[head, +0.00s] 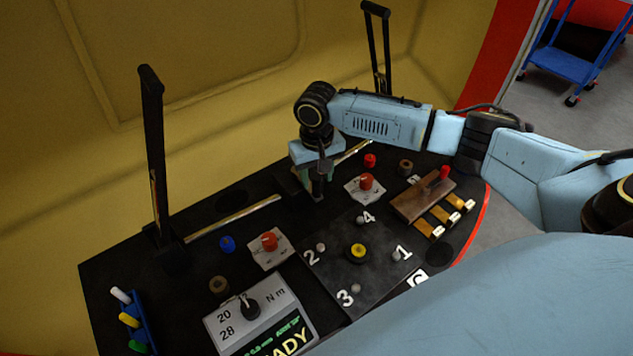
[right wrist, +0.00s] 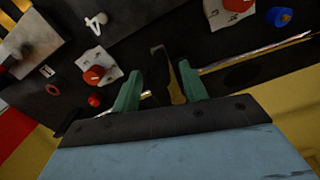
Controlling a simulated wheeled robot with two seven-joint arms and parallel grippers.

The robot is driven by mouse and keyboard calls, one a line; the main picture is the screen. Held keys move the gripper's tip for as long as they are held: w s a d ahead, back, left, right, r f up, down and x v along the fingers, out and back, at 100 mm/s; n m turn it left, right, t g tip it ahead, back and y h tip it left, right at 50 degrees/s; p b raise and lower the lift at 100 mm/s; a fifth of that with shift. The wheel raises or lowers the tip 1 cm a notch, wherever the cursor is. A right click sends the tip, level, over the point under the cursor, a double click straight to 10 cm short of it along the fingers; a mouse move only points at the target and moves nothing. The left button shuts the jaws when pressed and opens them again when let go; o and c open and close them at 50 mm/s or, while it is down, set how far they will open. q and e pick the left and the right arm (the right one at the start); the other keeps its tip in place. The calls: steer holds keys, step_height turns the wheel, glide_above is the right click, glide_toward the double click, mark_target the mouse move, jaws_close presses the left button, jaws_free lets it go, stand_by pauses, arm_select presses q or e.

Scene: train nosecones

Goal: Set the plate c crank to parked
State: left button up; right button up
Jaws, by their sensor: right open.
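I cannot pick out the plate c crank with certainty. A white "C" label (head: 418,278) lies at the front edge of a dark square plate (head: 333,281), which carries a yellow round knob (head: 358,252) and studs numbered 1 to 4. Two tall black levers stand up, one at the left (head: 153,120) and one at the back (head: 386,50). My right gripper (head: 318,192) points down behind the numbered plate, near the metal strip. In the right wrist view its green fingers (right wrist: 158,88) are apart, with a dark upright piece between or beyond them. My left gripper is not in view.
Red knobs on small white plates stand left (head: 268,242) and right (head: 366,183) of the gripper. A brown block (head: 415,203) with a red knob and yellow switches is at the right. A readout box (head: 268,320) is in front. The yellow wall closes the back.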

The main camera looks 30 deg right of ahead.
steer(key=shift+f, duration=0.95)
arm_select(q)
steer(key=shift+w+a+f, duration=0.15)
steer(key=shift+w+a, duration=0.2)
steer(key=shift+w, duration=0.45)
arm_select(e)
steer(key=c, duration=0.5)
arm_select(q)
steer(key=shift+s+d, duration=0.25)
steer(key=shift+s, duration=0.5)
arm_select(e)
jaws_close()
